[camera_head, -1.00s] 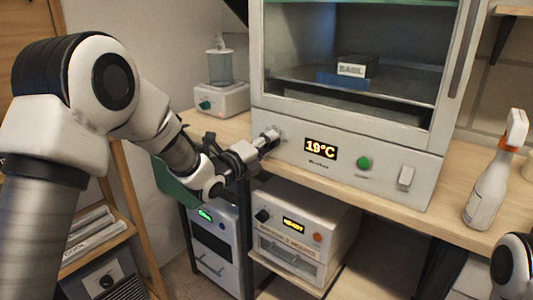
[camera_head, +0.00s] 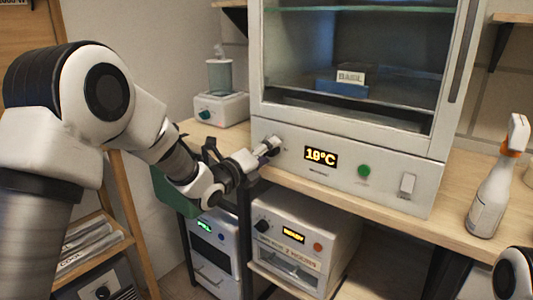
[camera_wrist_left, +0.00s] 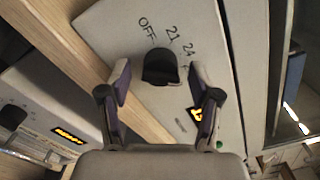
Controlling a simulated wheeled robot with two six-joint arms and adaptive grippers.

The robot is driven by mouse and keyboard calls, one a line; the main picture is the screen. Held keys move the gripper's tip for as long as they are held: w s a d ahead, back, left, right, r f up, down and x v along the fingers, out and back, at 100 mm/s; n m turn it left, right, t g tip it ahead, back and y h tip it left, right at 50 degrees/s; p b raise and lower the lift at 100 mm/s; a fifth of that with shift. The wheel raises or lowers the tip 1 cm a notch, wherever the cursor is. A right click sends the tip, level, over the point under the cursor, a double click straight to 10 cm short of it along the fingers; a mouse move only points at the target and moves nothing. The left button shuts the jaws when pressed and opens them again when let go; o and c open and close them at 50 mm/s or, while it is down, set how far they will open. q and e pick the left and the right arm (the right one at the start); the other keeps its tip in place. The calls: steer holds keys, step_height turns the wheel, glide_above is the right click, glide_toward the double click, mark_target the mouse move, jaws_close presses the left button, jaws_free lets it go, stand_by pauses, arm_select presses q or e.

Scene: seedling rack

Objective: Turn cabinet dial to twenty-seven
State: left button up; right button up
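The white cabinet (camera_head: 290,160) has a glass front and a lit display (camera_head: 321,156) that seems to read 19°C, slightly blurred. The black dial (camera_wrist_left: 160,68) shows in the left wrist view with the marks OFF, 21 and 24 around it. No 27 mark can be made out, and I cannot tell where the dial points. My left gripper (camera_head: 272,146) is at the panel's left end. In the wrist view its open fingers (camera_wrist_left: 163,88) stand on either side of the dial, with gaps to it. My right gripper is out of view.
A green button (camera_head: 364,171) and a white switch (camera_head: 407,186) sit right of the display. A spray bottle (camera_head: 493,190) stands on the wooden bench at right. A small device with a beaker (camera_head: 221,106) is behind my left arm. Boxy devices (camera_head: 300,240) stand below.

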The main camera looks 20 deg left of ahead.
arm_select(q)
steer(key=v, duration=1.2)
